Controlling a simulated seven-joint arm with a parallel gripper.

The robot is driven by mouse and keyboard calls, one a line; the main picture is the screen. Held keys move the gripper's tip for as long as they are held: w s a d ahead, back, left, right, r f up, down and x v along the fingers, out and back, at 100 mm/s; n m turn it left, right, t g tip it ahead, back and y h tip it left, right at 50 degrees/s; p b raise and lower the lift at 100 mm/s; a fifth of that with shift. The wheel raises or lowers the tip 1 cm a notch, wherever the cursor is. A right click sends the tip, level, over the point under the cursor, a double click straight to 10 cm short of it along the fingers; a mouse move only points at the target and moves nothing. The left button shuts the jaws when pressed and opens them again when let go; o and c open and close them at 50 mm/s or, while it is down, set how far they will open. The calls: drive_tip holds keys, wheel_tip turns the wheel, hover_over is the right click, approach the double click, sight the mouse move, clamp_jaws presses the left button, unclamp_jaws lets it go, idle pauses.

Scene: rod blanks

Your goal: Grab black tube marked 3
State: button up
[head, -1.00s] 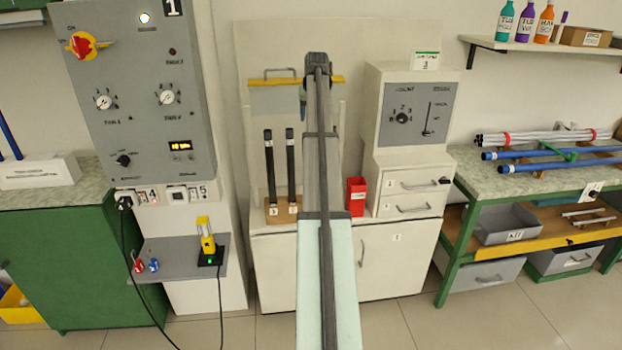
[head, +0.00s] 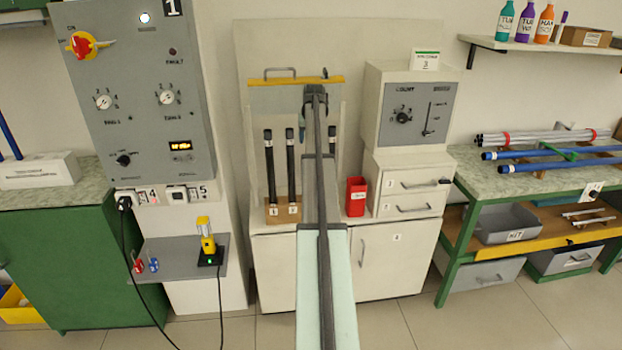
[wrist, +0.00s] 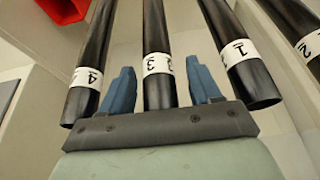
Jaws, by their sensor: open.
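In the wrist view, the black tube marked 3 (wrist: 158,70) stands between the two blue fingers of my gripper (wrist: 163,88). The fingers are open, with a gap visible on both sides of the tube. Its white label faces the camera, and its end near the camera is hidden behind the gripper's dark front plate. The black tube marked 4 (wrist: 92,68) is left of the fingers, and the black tube marked 1 (wrist: 240,55) is to the right, close to the right finger. In the head view my arm hides tube 3.
Another black tube, marked 2 (wrist: 309,45), is at the wrist view's right edge. In the head view, two tubes stand in a wooden block (head: 283,214) left of my arm. A red bin (head: 356,197) stands to the right. A yellow-edged bar (head: 295,81) is behind my wrist.

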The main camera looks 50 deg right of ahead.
drive_tip(key=shift+w+d+f, duration=0.1)
drive_tip(key=shift+f, duration=0.15)
drive_tip(key=shift+c, duration=0.4)
clamp_jaws()
